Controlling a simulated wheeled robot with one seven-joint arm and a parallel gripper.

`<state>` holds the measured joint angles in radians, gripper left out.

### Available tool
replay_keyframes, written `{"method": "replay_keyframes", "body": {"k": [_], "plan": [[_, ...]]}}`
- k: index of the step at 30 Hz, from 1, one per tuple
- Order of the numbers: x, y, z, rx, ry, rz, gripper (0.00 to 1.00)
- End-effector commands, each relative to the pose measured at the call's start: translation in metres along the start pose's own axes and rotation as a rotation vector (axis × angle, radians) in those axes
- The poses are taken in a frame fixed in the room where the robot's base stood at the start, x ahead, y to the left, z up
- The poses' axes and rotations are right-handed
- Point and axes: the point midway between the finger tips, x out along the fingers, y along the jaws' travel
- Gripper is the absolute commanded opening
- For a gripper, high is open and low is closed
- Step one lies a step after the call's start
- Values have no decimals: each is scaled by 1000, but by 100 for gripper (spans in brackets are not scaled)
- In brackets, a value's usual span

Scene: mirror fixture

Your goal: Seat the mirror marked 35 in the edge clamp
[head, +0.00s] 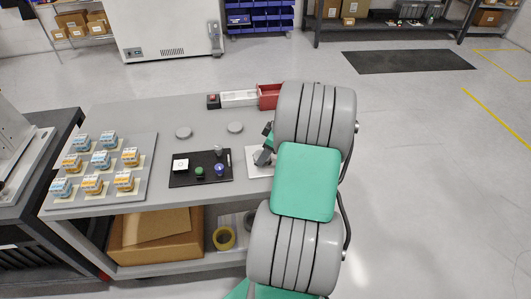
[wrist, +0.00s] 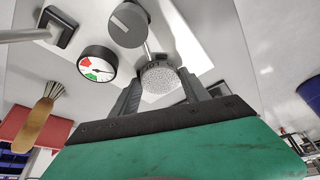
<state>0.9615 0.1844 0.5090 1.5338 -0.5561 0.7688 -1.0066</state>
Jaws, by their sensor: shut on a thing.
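My gripper (wrist: 160,88) is shut on a round, pale grey speckled piece (wrist: 161,76), which sits between its two dark fingers in the wrist view. No number shows on this piece, so I cannot tell whether it is the mirror marked 35. In the head view my gripper (head: 265,152) is partly hidden by my arm and is low over a white plate (head: 254,167) on the grey table. I cannot make out the edge clamp; my arm and gripper hide part of this area.
Left of the white plate is a black board (head: 209,180) with small parts. A panel (head: 140,150) of blue and orange modules is at the table's left. A round gauge (wrist: 97,64) and a grey disc (wrist: 128,25) are near my gripper.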

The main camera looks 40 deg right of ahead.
Motion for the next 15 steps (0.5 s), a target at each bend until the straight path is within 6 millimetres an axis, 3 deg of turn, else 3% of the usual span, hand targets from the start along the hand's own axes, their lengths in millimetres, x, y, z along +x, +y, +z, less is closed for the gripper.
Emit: {"method": "replay_keyframes", "body": {"k": [1,2,10,15], "plan": [[4,-2,2,4,-2,-6,9],[4,-2,2,5,-3,-7,56],[5,-2,3,6,-3,-7,78],[5,-2,3,7,-3,-6,79]]}}
